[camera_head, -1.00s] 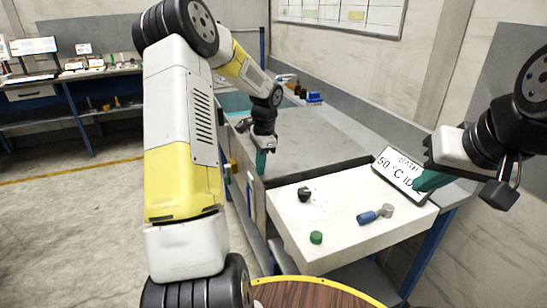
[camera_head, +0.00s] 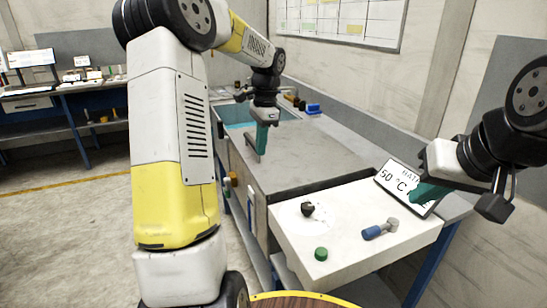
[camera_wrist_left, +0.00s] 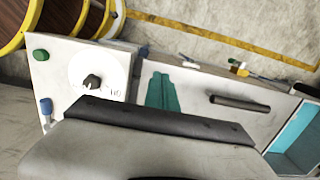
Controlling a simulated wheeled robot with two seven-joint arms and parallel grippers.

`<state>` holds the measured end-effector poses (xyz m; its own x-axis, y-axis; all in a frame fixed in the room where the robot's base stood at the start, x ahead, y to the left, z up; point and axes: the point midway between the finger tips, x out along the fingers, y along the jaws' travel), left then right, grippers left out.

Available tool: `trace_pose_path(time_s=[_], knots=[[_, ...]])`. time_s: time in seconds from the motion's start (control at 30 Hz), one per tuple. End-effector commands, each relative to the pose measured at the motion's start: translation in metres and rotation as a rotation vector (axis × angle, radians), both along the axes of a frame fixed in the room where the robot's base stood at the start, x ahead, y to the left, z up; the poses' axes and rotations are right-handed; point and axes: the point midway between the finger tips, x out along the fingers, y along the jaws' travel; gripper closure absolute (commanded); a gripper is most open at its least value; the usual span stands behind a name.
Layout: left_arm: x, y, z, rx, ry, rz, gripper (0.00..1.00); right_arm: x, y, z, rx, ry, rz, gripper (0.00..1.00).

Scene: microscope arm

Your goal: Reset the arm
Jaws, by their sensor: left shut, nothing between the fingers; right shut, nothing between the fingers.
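My left gripper (camera_head: 262,138) has teal fingers that are shut and empty. It hangs pointing down over the grey bench top, behind the white block; the shut teal fingers also show in the left wrist view (camera_wrist_left: 163,92). My right gripper (camera_head: 428,192) is shut and empty at the right, its teal fingers in front of the sign. My left arm (camera_head: 175,130), white and yellow with black joints, fills the left middle of the head view. No microscope can be made out.
A white block (camera_head: 300,240) carries a black knob (camera_head: 308,209) on a pale dial, a green cap (camera_head: 321,254) and a blue-and-grey handle (camera_head: 380,229). A sign reading 50 °C (camera_head: 395,183) leans behind it. A teal basin (camera_head: 238,112) lies further back. The grey bench top (camera_head: 315,155) is largely clear.

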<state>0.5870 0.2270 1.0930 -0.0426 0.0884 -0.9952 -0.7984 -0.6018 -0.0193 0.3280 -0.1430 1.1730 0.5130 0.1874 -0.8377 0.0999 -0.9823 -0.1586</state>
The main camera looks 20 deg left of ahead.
Motion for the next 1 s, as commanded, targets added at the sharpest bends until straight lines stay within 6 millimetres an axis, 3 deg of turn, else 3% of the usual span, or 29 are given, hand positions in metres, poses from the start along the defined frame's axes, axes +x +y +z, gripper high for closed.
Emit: trace_pose_path(time_s=[0.17,0.33,0.5,0.7,1.0], knots=[[-0.003,-0.002,0.015,0.002,-0.010,0.008,1.00,0.000,0.000,0.000,0.000,0.000,0.000,1.00],[-0.029,-0.015,0.041,0.004,-0.076,0.078,1.00,0.000,0.000,0.000,0.000,0.000,0.000,1.00],[-0.076,-0.035,0.071,-0.023,-0.184,0.215,1.00,0.000,0.000,0.000,0.000,0.000,0.000,1.00],[-0.135,-0.052,0.092,-0.104,-0.310,0.395,1.00,0.000,0.000,0.000,0.000,0.000,0.000,1.00],[-0.219,-0.073,0.093,-0.318,-0.454,0.675,1.00,0.000,0.000,0.000,0.000,0.000,0.000,1.00]])
